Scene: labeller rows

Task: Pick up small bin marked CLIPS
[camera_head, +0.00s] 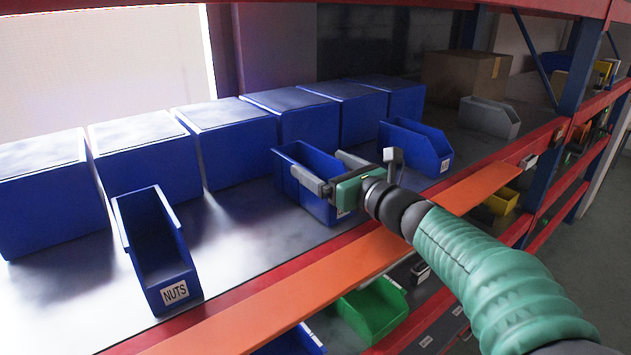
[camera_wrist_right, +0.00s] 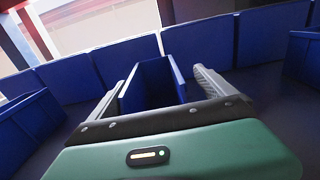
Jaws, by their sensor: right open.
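A small open blue bin (camera_head: 300,154) stands on the shelf under my right gripper. Its front label is mostly hidden by the gripper, so I cannot read it. My right gripper (camera_head: 329,171) is open, with one finger on each side of this bin. The wrist view shows the bin (camera_wrist_right: 152,82) between the two spread fingers (camera_wrist_right: 163,76); I cannot tell whether they touch its walls. Another small blue bin (camera_head: 421,150) stands to the right, its white label too small to read. A bin marked NUTS (camera_head: 160,255) stands at the left. My left gripper is not in view.
Several large blue boxes (camera_head: 150,165) stand in a row behind the small bins. A grey bin (camera_head: 489,118) and a cardboard box (camera_head: 466,78) are farther right. An orange strip (camera_head: 270,310) runs along the shelf front. Bare shelf (camera_head: 240,235) lies between NUTS and the middle bin.

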